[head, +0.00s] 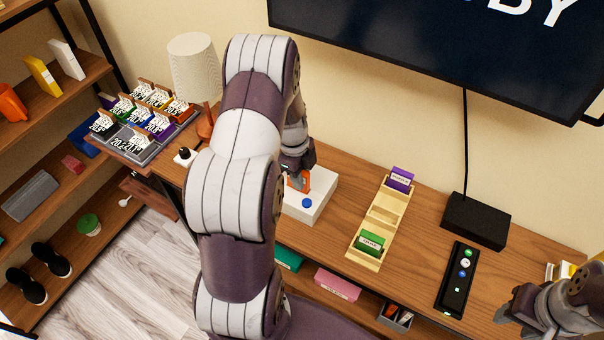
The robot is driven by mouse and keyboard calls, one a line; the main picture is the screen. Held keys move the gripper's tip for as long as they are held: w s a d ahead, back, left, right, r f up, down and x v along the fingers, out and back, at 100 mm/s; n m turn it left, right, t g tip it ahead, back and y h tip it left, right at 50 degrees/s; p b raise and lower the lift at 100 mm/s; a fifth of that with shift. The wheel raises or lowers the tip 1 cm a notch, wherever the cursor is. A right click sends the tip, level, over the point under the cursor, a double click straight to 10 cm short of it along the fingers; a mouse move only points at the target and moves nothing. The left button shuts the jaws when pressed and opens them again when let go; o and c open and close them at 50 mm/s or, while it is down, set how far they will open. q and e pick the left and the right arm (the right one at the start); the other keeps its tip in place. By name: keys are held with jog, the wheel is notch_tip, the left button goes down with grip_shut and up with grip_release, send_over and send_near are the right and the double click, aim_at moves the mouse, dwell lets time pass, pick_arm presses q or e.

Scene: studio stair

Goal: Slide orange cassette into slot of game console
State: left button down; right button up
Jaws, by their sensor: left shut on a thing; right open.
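The game console is a white box (318,205) with a round blue button, on the wooden bench in the middle of the head view. My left gripper (303,171) is over its back part, shut on the orange cassette (304,182). Only a small part of the cassette shows below the fingers. It is at or just above the console's top; I cannot tell whether it is inside the slot, which is hidden. My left arm covers the console's left side. My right gripper (519,306) is open and empty at the lower right, over the bench's right part.
A wooden rack (370,240) holds a purple cassette (400,178) and a green cassette (370,243) right of the console. Further right are a black remote-like panel (457,280) and a black box (475,221). A white lamp (193,65) stands left. A television (450,50) hangs behind.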

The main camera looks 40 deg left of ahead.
pick_arm(q)
jog(key=shift+f+b, duration=0.5)
jog(key=shift+b, duration=0.05)
dwell(0.9)
jog(key=c, duration=0.9)
grip_release()
jog(key=r, duration=0.4)
jog(key=a+r+b, duration=0.1)
jog(key=r, duration=0.6)
jog(key=shift+a+r, duration=0.2)
jog(key=shift+r, duration=0.1)
jog(key=shift+a+r, duration=0.1)
jog(key=shift+r, duration=0.45)
